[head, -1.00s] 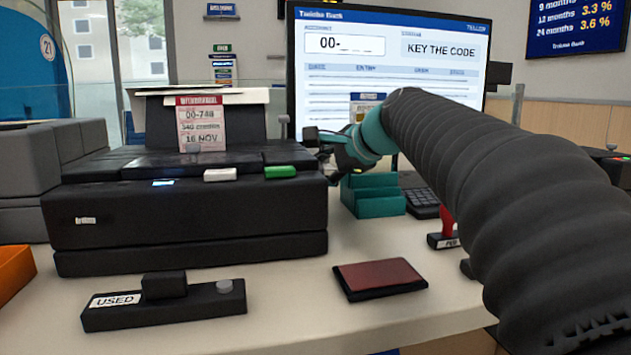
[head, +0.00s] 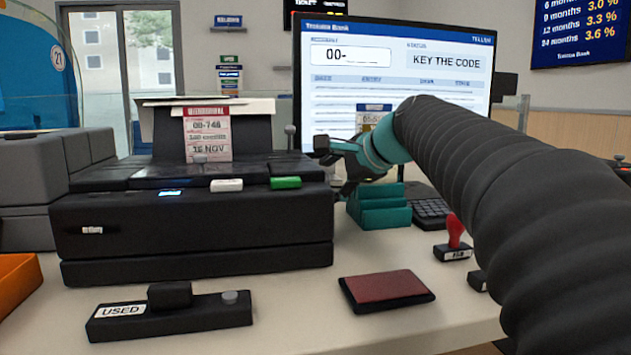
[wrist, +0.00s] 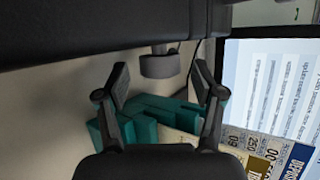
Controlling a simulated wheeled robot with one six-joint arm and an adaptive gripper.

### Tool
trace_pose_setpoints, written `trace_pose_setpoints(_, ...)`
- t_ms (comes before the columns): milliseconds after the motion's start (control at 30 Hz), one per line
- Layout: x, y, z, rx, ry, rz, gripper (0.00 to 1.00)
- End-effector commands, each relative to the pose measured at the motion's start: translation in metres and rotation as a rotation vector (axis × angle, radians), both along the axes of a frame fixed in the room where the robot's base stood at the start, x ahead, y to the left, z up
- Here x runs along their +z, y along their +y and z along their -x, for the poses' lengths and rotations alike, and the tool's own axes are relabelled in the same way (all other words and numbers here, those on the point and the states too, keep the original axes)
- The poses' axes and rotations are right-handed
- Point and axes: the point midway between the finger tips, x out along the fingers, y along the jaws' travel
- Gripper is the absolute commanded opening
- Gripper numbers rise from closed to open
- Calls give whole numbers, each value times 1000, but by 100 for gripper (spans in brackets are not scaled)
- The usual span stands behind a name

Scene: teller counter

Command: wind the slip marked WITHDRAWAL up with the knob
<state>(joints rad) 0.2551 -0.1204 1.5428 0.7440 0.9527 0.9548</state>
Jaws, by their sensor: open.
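The slip marked WITHDRAWAL (head: 208,128) stands upright in the top of the black printer (head: 190,230), its red heading and printed lines showing. A dark round knob (wrist: 160,66) on a short stem sticks out beside the printer's dark side in the wrist view. In the head view I cannot make the knob out behind my gripper. My gripper (head: 331,166) is at the printer's right end, open and empty. In the wrist view its two fingertips (wrist: 160,78) are spread to either side of the knob, and I see no clear contact.
A teal holder (head: 380,208) with a second slip (head: 374,112) stands just right of my gripper, before the monitor (head: 400,60). A red-topped pad (head: 388,289), a red-handled stamp (head: 455,235) and a block marked USED (head: 205,315) are in front.

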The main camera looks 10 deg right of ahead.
Motion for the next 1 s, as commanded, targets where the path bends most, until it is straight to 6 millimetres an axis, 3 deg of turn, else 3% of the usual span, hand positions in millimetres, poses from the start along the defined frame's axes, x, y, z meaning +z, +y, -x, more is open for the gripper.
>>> trace_pose_setpoints(500,48,-35,72,-3,-3,1,68)
trace_pose_setpoints(700,54,-39,83,0,-1,0,68)
trace_pose_setpoints(1000,55,-39,84,1,-1,0,68)
